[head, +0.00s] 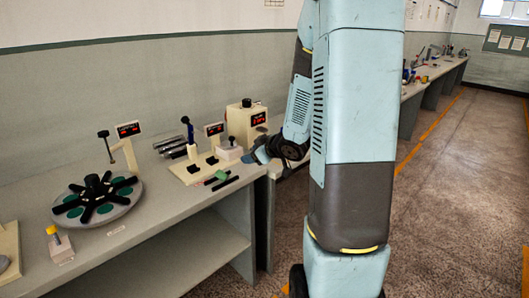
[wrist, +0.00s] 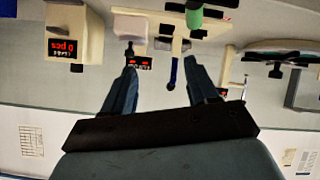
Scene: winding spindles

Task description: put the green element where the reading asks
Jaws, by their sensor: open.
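The green element (head: 221,174) is a small green cylinder lying at the front of a cream board (head: 190,172) on the bench. It also shows at the top edge of the wrist view (wrist: 194,18), partly cut off. A small red display (head: 214,129) stands at the back of the board; its digits are too small to read here. My gripper (head: 260,156) is above the bench, right of the board. In the wrist view my gripper (wrist: 162,66) has its two fingers wide apart with nothing between them. The green element is beyond the fingertips.
A cream box (head: 241,125) with a red display stands behind my gripper.

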